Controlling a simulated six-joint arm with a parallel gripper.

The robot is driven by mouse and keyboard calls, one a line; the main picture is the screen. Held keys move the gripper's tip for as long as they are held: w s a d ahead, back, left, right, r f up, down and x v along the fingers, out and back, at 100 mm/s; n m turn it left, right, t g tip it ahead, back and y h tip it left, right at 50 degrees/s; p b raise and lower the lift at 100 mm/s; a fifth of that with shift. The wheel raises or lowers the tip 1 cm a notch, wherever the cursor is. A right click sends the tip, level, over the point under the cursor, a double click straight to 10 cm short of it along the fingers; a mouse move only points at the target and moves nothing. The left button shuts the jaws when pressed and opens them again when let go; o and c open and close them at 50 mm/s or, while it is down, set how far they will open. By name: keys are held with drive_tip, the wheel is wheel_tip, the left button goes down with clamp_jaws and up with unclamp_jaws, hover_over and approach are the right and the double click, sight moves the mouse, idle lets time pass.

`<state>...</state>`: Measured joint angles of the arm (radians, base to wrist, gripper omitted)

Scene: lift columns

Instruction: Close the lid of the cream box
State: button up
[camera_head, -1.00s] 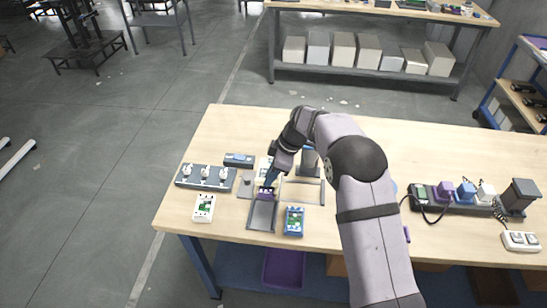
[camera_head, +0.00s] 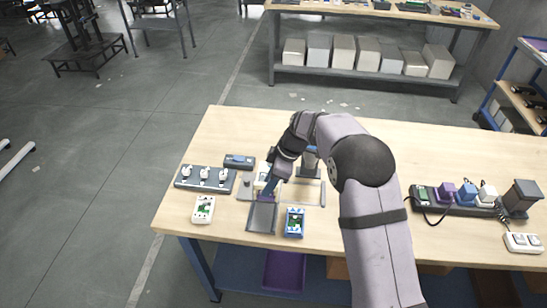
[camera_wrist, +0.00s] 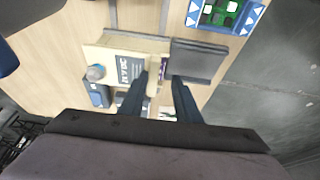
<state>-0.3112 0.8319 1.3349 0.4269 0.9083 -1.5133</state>
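The cream box (camera_wrist: 125,55) shows in the wrist view with a dark printed label on its face. In the head view the box (camera_head: 263,172) is largely hidden behind my gripper. A flat dark grey panel, apparently its lid (camera_wrist: 200,60), lies folded out beside the box; in the head view this lid (camera_head: 262,217) extends toward the table's front edge. A small purple part (camera_wrist: 163,70) shows where box and panel meet. My gripper (camera_wrist: 161,76) has its two fingers apart at that edge, with a gap between them. I cannot tell whether they touch it.
A blue device (camera_head: 294,222) stands right of the lid, and a white one (camera_head: 203,209) to the left. The back of the table is clear.

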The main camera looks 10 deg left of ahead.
drive_tip(key=shift+r+p, duration=1.7)
drive_tip(key=shift+r, duration=1.25)
drive_tip(key=s+d+r+m+h, duration=0.1)
drive_tip(key=s+d+r+m, duration=0.1)
drive_tip(key=s+d+m, duration=0.4)
drive_tip(key=s+d+r+m+h, duration=0.1)
drive_tip(key=s+d+m, duration=0.25)
drive_tip(key=d, duration=0.45)
drive_tip(key=s+d+m+h, duration=0.1)
drive_tip(key=s+d+m, duration=0.3)
drive_tip(key=s, duration=0.4)
drive_tip(key=s+d+f+m+h, duration=0.1)
drive_tip(key=s+d+m, duration=0.3)
drive_tip(key=s, duration=0.5)
drive_tip(key=shift+s+d, duration=0.2)
drive_tip(key=shift+d, duration=1)
drive_tip(key=shift+m, duration=0.25)
